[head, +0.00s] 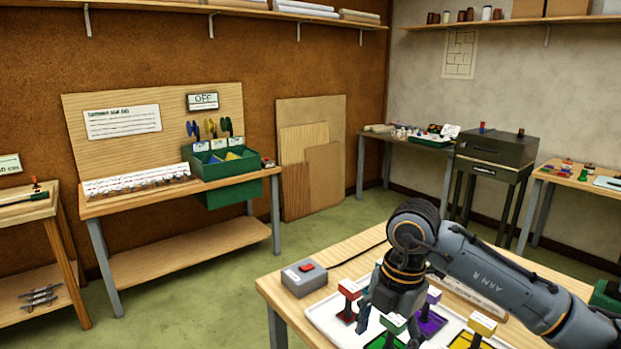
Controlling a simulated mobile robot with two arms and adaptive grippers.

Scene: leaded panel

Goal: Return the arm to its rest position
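My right arm comes in from the right over the near wooden table (275,289). Its gripper (389,326) points down at the white tray (325,318). Its two fingers look spread apart, with the green-topped handle (393,322) showing between them. I cannot tell whether they touch it; the handle stands by a green glass piece (384,342). My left gripper is not in view.
The tray also holds red (348,313), purple (431,323) and yellow (466,341) pieces with block-topped handles. A grey box with a red button (304,278) sits at the table's left corner. Green floor (200,290) lies open beyond the table.

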